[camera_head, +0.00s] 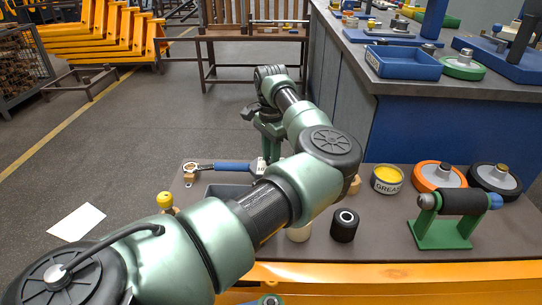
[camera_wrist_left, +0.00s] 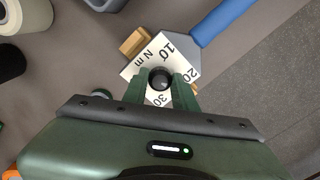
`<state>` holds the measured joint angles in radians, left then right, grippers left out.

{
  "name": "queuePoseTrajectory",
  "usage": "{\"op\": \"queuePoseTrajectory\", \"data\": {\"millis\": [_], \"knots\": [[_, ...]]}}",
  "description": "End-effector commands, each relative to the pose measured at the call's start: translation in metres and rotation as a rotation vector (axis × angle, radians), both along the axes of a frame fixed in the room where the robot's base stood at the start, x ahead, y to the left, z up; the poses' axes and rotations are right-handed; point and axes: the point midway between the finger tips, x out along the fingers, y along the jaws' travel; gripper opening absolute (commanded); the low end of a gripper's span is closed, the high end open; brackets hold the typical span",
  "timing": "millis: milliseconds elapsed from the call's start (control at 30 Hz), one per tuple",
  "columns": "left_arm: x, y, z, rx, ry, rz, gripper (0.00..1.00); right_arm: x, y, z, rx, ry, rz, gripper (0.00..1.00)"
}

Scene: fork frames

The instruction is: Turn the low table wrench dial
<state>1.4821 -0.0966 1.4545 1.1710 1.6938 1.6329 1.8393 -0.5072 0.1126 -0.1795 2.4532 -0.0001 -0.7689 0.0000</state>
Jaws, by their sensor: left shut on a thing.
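The wrench with a blue handle (camera_head: 232,167) lies on the low table (camera_head: 385,243), its metal head to the left. Its white dial plate (camera_head: 259,167) is at the handle's right end, partly behind my arm. In the left wrist view the plate (camera_wrist_left: 143,65) shows 10, 20, 30 and "N m", with a round black dial knob (camera_wrist_left: 160,78) at its middle. My left gripper (camera_wrist_left: 161,82) points down over the dial, its two green fingers shut on the knob from either side. It also shows in the head view (camera_head: 264,152). My right gripper is not in view.
A grease can (camera_head: 387,180), an orange-rimmed wheel (camera_head: 440,177), a black roller (camera_head: 345,225) and a green roller stand (camera_head: 445,232) stand on the right of the table. A yellow-topped piece (camera_head: 165,199) is at left. A wooden block (camera_wrist_left: 134,42) sits beside the dial plate.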

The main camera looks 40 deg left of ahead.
Motion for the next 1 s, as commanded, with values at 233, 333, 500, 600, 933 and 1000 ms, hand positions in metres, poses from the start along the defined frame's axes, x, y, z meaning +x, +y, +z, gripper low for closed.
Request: {"op": "queuePoseTrajectory", "data": {"millis": [233, 333, 500, 600, 933, 1000], "knots": [[0.0000, -0.0002, 0.0003, 0.000, 0.000, 0.178, 0.00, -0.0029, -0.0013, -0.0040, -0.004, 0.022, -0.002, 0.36], [-0.0001, -0.0001, 0.0003, 0.000, 0.000, 0.230, 0.00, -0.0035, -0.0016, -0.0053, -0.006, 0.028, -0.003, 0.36], [0.0000, 0.0000, 0.0002, 0.001, -0.001, 0.291, 0.00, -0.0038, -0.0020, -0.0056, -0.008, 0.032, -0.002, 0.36], [0.0001, 0.0000, 0.0002, 0.001, -0.001, 0.312, 0.00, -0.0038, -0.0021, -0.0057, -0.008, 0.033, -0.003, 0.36], [0.0001, 0.0000, 0.0001, 0.001, -0.001, 0.328, 0.00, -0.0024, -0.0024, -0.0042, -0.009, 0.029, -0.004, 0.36], [0.0001, 0.0000, 0.0001, 0.001, -0.001, 0.327, 0.00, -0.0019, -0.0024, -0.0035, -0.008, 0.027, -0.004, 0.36]]}}
